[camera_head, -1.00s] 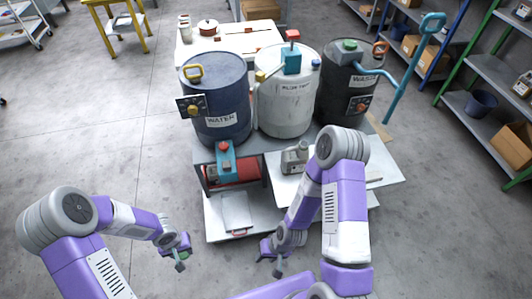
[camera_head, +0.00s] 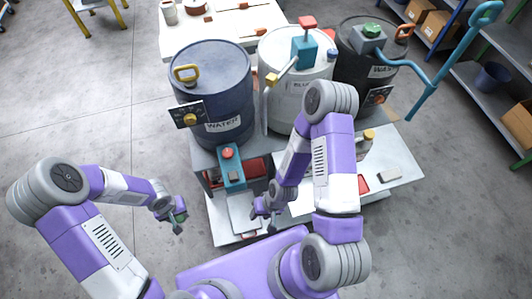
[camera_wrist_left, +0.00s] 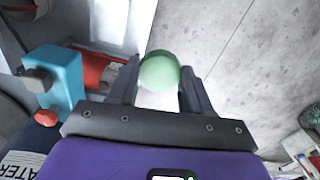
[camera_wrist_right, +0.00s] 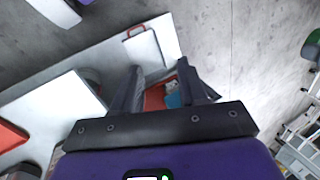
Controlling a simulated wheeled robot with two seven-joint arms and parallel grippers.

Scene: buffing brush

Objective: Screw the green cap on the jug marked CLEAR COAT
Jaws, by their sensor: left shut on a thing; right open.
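My left gripper (camera_head: 178,225) is shut on the green cap (camera_wrist_left: 159,72), held over open floor left of the cart. A pale patch shows just below the cap between the fingers. My right gripper (camera_head: 270,222) is open and empty near the cart's front edge; its wrist view shows a red tray and a teal item in the background between its fingers. A pale jug-like container with a yellow top (camera_head: 366,143) stands on the cart right of my right arm. I can read no CLEAR COAT label, and my right arm hides part of the cart top.
A blue WATER drum (camera_head: 214,95), a white drum (camera_head: 290,100) and a dark WASTE drum (camera_head: 366,45) stand at the back of the cart. A teal device with a red knob (camera_head: 230,168) sits in front. Shelves (camera_head: 485,90) stand at right. The floor at left is clear.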

